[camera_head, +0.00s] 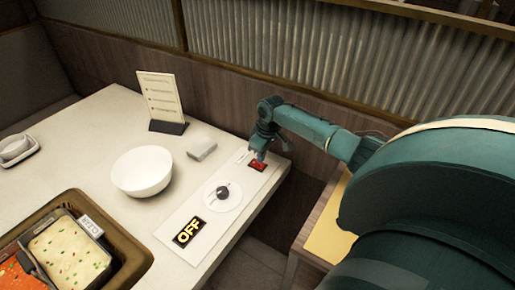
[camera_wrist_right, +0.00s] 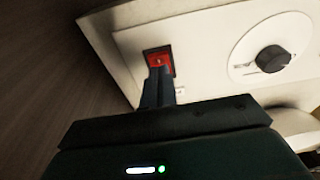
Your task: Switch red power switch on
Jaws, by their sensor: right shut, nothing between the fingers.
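The red power switch (camera_head: 258,165) sits in a dark frame near the far end of a white panel on the table. My right gripper (camera_head: 256,156) is shut and empty, with its fingertips at the switch. In the right wrist view the red switch (camera_wrist_right: 158,60) shows just beyond the closed fingertips (camera_wrist_right: 160,72), which overlap its lower part. I cannot tell whether they touch it. My left gripper is not in view.
A dark knob (camera_head: 222,192) on a round white dial sits beside the switch; the knob also shows in the right wrist view (camera_wrist_right: 273,58). A white bowl (camera_head: 142,171), a small grey box (camera_head: 202,149) and a menu stand (camera_head: 161,100) are nearby. Food pans (camera_head: 76,258) stand front left.

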